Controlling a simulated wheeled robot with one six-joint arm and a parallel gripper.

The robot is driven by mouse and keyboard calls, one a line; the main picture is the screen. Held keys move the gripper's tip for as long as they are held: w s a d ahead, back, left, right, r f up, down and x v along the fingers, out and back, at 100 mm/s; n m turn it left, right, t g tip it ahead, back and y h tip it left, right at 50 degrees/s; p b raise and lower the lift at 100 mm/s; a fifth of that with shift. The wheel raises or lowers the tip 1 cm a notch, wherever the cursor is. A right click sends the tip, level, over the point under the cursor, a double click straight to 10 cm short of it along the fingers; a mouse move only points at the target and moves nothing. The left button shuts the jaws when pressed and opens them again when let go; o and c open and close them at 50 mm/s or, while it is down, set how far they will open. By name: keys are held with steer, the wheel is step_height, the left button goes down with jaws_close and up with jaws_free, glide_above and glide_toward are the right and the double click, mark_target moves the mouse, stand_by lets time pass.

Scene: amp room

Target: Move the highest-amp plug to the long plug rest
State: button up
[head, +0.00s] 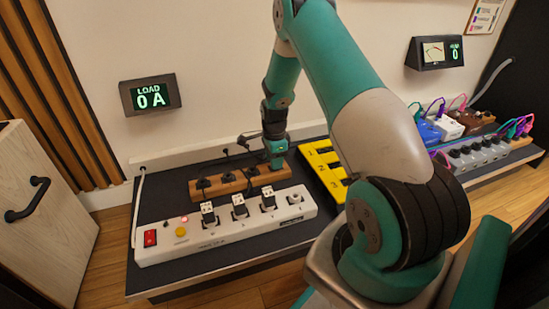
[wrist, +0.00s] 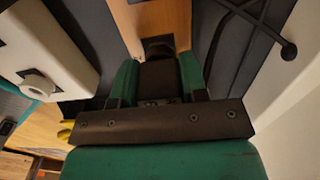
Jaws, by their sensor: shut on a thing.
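My gripper (head: 277,158) is shut on a dark plug (wrist: 158,75) at the right end of the long wooden plug rest (head: 222,192). In the wrist view its green fingers (wrist: 158,68) stand on both sides of the plug, with the wooden rest (wrist: 150,22) just beyond. Whether the plug is seated in the rest is hidden by the gripper. Several black plugs stand in the rest to the left. The white power strip (head: 180,252) in front holds three dark plugs with white tops (head: 240,208). Their amp markings are too small to read.
A yellow numbered rack (head: 318,165) lies right of the rest. The left display (head: 150,95) reads LOAD 0 A. A second meter (head: 435,53) hangs at right, above pedals and a grey strip (head: 478,155). A black cable (wrist: 288,48) lies beside the gripper.

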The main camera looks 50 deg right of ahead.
steer(key=o, duration=1)
step_height(320, 180, up, 17)
steer(key=p, duration=1)
steer(key=shift+r, duration=0.2)
